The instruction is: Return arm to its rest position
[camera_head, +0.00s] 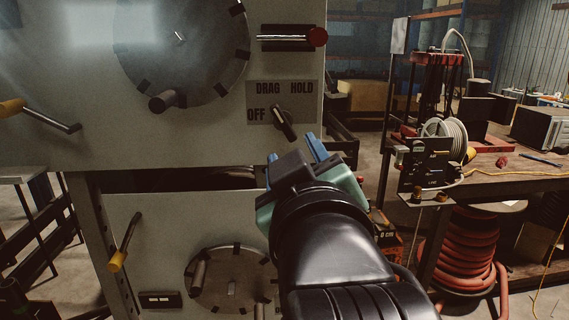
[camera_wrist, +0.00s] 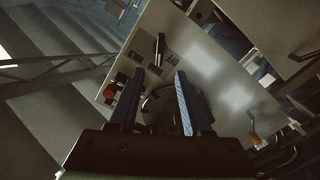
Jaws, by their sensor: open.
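My gripper (camera_head: 296,158) is in front of the grey machine panel (camera_head: 215,118), just below the black selector knob (camera_head: 284,124) with its DRAG, HOLD and OFF labels. It is open, with two blue fingers apart and nothing between them. In the wrist view my gripper (camera_wrist: 155,98) points towards the panel (camera_wrist: 215,60), and the selector knob (camera_wrist: 159,48) shows beyond the fingers. I cannot tell the exact gap between the fingertips and the panel. My arm reaches in from the bottom of the head view.
A red-knobbed lever (camera_head: 318,37) sits above the selector. A large round dial (camera_head: 180,50) and yellow-tipped handles (camera_head: 12,108) are on the panel.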

